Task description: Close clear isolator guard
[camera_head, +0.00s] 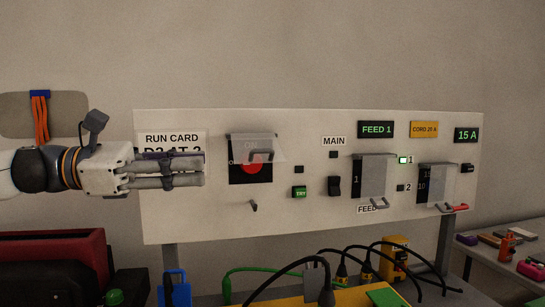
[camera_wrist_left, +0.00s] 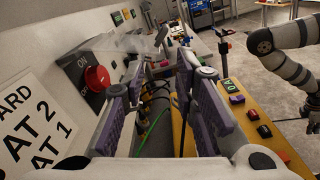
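The clear isolator guard (camera_head: 274,145) is on the panel above the red isolator knob (camera_head: 256,174). It is raised, jutting outward from the top of the black ON/OFF plate, with a grey handle (camera_head: 261,155) at its front. In the left wrist view the clear guard (camera_wrist_left: 128,44) sticks out from the panel beyond the red knob (camera_wrist_left: 97,78). My left gripper (camera_head: 202,171) is in front of the run card, left of the isolator and apart from the guard. In the wrist view its purple-padded fingers (camera_wrist_left: 152,82) are spread with nothing between them.
The white panel (camera_head: 300,222) also carries two grey covers (camera_head: 374,172) with handles, a small hook (camera_head: 253,206) below the isolator, a green TRY button (camera_head: 299,192) and a black switch (camera_head: 334,186). Cables and a yellow surface (camera_head: 350,297) lie below. Space before the isolator is clear.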

